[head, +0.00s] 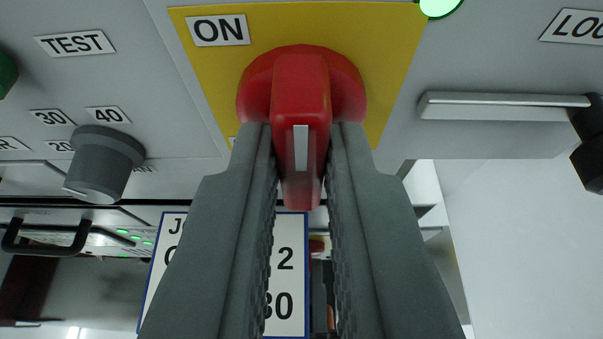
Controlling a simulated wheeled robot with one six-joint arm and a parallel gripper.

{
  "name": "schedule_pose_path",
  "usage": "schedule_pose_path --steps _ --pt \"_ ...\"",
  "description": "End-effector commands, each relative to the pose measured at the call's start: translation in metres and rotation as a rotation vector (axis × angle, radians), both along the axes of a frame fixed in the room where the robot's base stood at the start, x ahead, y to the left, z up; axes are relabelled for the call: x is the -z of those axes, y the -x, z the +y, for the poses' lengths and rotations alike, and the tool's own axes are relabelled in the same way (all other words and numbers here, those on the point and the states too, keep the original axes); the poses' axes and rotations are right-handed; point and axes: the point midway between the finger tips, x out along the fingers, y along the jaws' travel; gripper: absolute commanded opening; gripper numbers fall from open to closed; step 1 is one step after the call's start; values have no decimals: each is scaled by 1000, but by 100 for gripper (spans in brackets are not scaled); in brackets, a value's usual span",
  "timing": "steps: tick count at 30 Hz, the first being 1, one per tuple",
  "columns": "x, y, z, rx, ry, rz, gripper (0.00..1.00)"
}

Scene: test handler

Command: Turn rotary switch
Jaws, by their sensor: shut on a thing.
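A red rotary switch (303,75) sits on a yellow plate (390,40) in the upper middle of the head view. Its handle has a white mark and stands upright in the picture, the mark facing me. An ON label (220,30) is on the plate, up and left of the switch. My gripper (301,135) has its two grey fingers on either side of the red handle, shut on it. The fingers hide the lower part of the plate.
A grey knob (103,163) with number labels is on the left of the panel, with a TEST label (74,43) above. A grey bar handle (503,106) is on the right. A green light (438,7) shows at the top. A white sign (287,265) is behind my fingers.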

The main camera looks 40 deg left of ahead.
Motion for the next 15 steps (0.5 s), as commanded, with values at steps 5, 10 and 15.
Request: schedule_pose_path --steps 5,10,15 --pt "1 1 0 0 0 1 24" --pt "0 0 0 0 1 1 35" --pt "0 0 0 0 0 0 35"
